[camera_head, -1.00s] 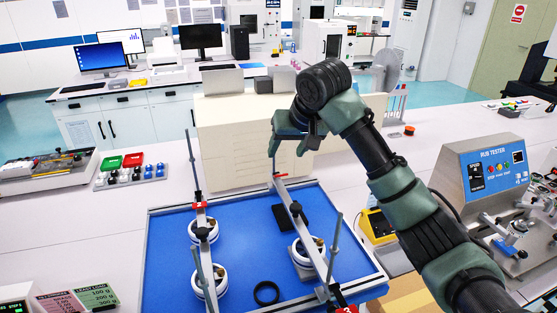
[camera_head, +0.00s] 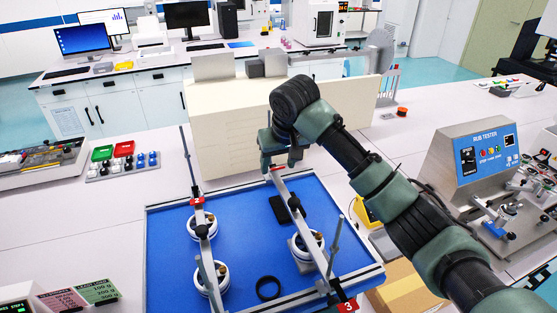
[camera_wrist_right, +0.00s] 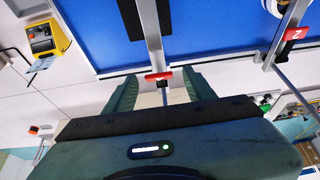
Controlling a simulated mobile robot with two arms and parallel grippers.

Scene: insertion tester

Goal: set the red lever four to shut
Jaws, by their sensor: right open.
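A thin red lever (camera_head: 278,168) sits at the far end of the right metal arm on the blue tray (camera_head: 245,235). Its number is not readable. In the right wrist view the red lever (camera_wrist_right: 158,76) lies crosswise at the bar's end, between the fingers of my right gripper (camera_wrist_right: 160,88). The fingers are spread, with gaps on both sides of the bar. In the head view my right gripper (camera_head: 281,158) hangs just above and behind that end, partly hidden by its own arm. My left gripper is not in view.
A red tag 2 (camera_head: 197,201) is on the left metal arm, and a red tag 3 (camera_head: 347,306) is at the tray's near right. White round holders (camera_head: 207,279) and upright rods stand on the tray. A beige box (camera_head: 225,130) stands behind; a rub tester (camera_head: 470,150) is right.

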